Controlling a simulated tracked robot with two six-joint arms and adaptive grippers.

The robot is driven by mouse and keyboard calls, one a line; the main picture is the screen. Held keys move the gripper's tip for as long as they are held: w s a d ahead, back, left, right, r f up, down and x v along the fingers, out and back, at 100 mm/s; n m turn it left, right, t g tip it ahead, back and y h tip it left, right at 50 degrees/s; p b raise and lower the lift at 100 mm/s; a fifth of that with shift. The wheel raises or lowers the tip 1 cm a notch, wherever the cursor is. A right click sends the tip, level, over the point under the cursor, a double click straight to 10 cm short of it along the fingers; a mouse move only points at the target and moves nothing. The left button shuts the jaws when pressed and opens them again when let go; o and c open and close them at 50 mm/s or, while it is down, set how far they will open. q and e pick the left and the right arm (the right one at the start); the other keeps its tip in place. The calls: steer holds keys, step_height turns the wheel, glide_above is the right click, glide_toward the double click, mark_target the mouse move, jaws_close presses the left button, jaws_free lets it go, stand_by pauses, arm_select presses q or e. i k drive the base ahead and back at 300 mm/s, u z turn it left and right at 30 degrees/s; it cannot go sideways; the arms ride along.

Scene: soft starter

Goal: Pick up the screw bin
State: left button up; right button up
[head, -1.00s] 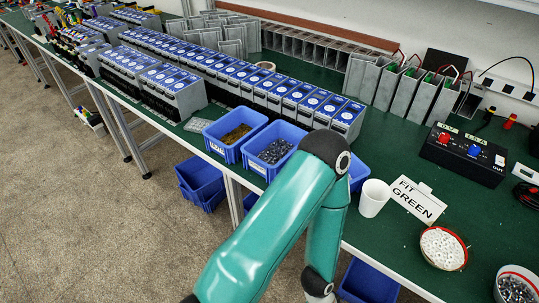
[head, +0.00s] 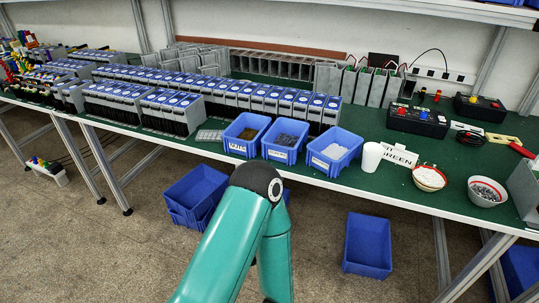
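Three blue bins stand side by side along the front edge of the green table. The left bin (head: 238,149) holds brass-coloured small parts that look like screws. The middle bin (head: 279,155) holds grey small parts, also screw-like. The right bin (head: 326,168) holds whitish small parts. I cannot tell for sure which one is the screw bin. One teal arm of mine rises from the bottom, its elbow in front of the table and below the bins. Its forearm bends down out of the picture. Neither gripper shows.
A white cup (head: 372,157), a sign (head: 399,156) and two bowls, one with white parts (head: 429,178) and one with metal parts (head: 487,191), stand right of the bins. Rows of grey-blue units (head: 190,110) stand behind. Empty blue bins (head: 367,246) (head: 193,192) sit below the table.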

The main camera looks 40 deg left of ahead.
mark_target(283, 143)
steer(key=u, duration=0.35)
steer(key=k, duration=0.2)
steer(key=z, duration=1.25)
steer(key=i, duration=0.1)
steer(key=u, duration=2.9)
steer(key=i, duration=1.2)
steer(key=z, duration=0.25)
